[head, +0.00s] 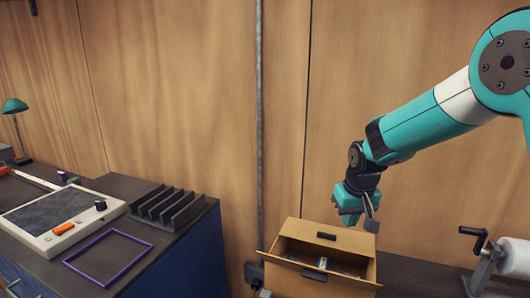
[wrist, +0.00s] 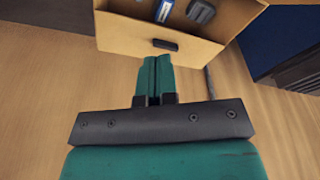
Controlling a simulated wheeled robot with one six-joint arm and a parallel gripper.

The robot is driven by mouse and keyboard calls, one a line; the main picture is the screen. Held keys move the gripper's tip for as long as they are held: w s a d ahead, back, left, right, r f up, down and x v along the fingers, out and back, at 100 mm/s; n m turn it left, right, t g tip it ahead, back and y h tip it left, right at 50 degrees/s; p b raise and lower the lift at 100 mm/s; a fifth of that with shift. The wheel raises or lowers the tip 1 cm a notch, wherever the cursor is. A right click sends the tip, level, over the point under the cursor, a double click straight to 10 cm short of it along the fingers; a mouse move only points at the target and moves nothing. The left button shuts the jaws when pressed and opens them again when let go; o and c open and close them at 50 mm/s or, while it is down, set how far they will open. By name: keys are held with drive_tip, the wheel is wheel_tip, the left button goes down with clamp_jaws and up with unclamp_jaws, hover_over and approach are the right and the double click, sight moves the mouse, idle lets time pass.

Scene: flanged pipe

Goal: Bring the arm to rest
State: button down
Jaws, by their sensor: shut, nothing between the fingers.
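My gripper (head: 358,212) hangs at the end of my teal arm, just above a tan box (head: 301,277) with an open front compartment. In the wrist view my gripper (wrist: 155,62) has its teal fingers together with nothing between them. The box also shows in the wrist view (wrist: 125,32), beyond the fingertips. A blue and white item and a dark grey item (wrist: 201,13) lie inside it. I cannot tell whether the fingertips touch the box.
A dark workbench (head: 170,250) at the left holds a slotted black rack (head: 168,208), a purple frame (head: 108,257) and a pale panel device (head: 62,240). A white roll with a crank (head: 515,258) stands at the right. A grey pipe (head: 259,130) runs up the wooden wall.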

drive_tip(key=s+a+r+n+y+b, duration=0.1)
drive_tip(key=s+a+n+b, duration=0.1)
drive_tip(key=s, duration=0.9)
drive_tip(key=s+a+r+n+g+y+b, duration=0.1)
drive_tip(key=s+a+b, duration=0.1)
drive_tip(key=s, duration=0.9)
drive_tip(key=s+a+r+n+g+y+b, duration=0.1)
drive_tip(key=s+a+r+n+b, duration=0.1)
drive_tip(key=s, duration=0.9)
drive_tip(key=shift+n+y+b, duration=0.3)
drive_tip(key=shift+y+b, duration=0.1)
drive_tip(key=shift+b, duration=0.1)
